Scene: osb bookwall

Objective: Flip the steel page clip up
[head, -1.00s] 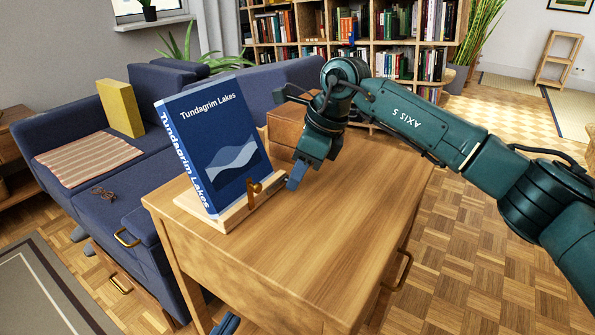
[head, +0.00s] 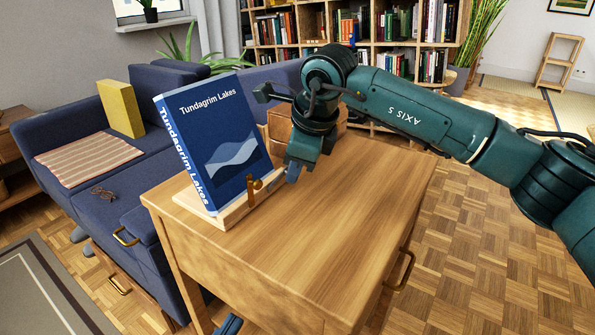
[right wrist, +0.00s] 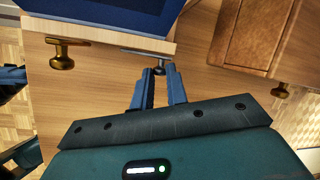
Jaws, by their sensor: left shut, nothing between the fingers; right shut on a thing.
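A blue book (head: 215,145) titled Tundagrim Lakes leans on a wooden stand (head: 233,217) on the table. A brass clip (head: 251,191) stands upright at the stand's front lip; its knob also shows in the right wrist view (right wrist: 62,62). The steel page clip (right wrist: 146,51) is a thin grey strip lying along the lip, with a dark knob (right wrist: 160,71) at its right end. My right gripper (head: 291,175) is at the stand's right end, its fingertips (right wrist: 160,76) shut on the knob. My left gripper (head: 229,324) shows only partly at the bottom edge, shut and empty.
A wooden box (head: 281,124) with a brass knob (right wrist: 280,91) stands at the table's back, close to my right gripper. The front and right of the tabletop (head: 330,235) are clear. A blue sofa (head: 95,205) stands at the left.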

